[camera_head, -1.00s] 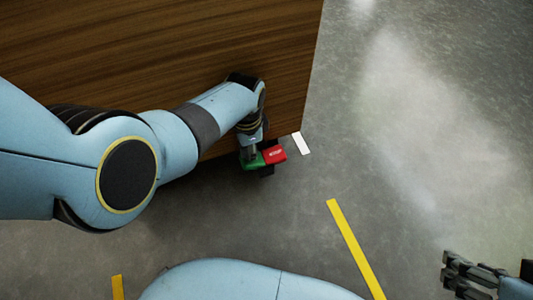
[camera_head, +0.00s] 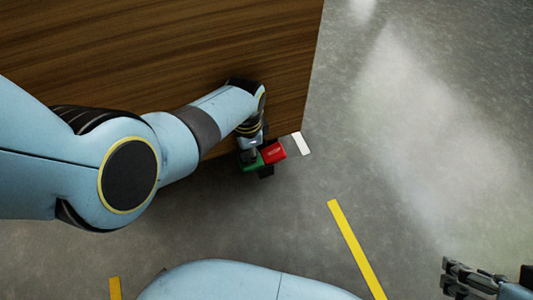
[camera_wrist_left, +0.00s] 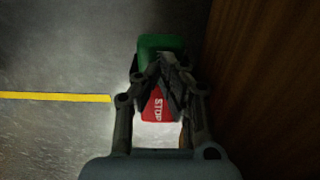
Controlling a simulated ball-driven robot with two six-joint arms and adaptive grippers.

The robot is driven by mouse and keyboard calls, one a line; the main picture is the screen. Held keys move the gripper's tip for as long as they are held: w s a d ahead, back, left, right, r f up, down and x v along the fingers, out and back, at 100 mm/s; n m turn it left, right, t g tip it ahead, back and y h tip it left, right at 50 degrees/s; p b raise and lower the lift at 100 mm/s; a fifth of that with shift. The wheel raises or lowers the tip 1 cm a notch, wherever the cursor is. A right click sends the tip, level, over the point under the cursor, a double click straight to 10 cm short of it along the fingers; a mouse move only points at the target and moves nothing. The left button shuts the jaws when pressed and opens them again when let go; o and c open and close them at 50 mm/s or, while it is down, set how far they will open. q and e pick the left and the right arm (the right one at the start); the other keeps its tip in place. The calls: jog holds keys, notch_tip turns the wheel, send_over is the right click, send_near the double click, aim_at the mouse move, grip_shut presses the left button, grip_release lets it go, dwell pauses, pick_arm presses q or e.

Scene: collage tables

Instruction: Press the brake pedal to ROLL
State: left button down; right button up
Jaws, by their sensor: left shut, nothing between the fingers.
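The brake pedal has a red half (camera_head: 273,152) marked with white lettering and a green half (camera_head: 251,164), below the near edge of the wooden table. In the left wrist view the red half (camera_wrist_left: 154,109) reads STOP, and the green half (camera_wrist_left: 160,43) lies beyond the fingertips. My left gripper (camera_head: 250,154) is shut and empty, its fingertips pointing down over the pedal near the green half. In the left wrist view (camera_wrist_left: 164,62) the fingers hide the middle of the pedal, so contact is unclear. My right gripper (camera_head: 447,275) is open and empty at the lower right.
The wooden table (camera_head: 150,40) fills the upper left, close beside my left arm. A white strip (camera_head: 301,143) lies right of the pedal. Yellow floor lines (camera_head: 355,248) mark the grey floor.

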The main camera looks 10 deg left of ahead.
pick_arm(q)
jog(key=shift+r, duration=0.1)
pick_arm(e)
jog(key=shift+r, duration=0.1)
pick_arm(q)
jog(key=shift+w+r+p, duration=0.1)
jog(key=shift+r+p, duration=0.8)
jog(key=shift+r, duration=0.05)
notch_tip(320, 180, up, 5)
jog(key=p, duration=0.4)
pick_arm(e)
notch_tip(320, 180, up, 7)
jog(key=w+t, duration=0.1)
jog(key=w, duration=0.1)
jog(key=shift+r, duration=0.2)
pick_arm(q)
jog(key=shift+f, duration=0.1)
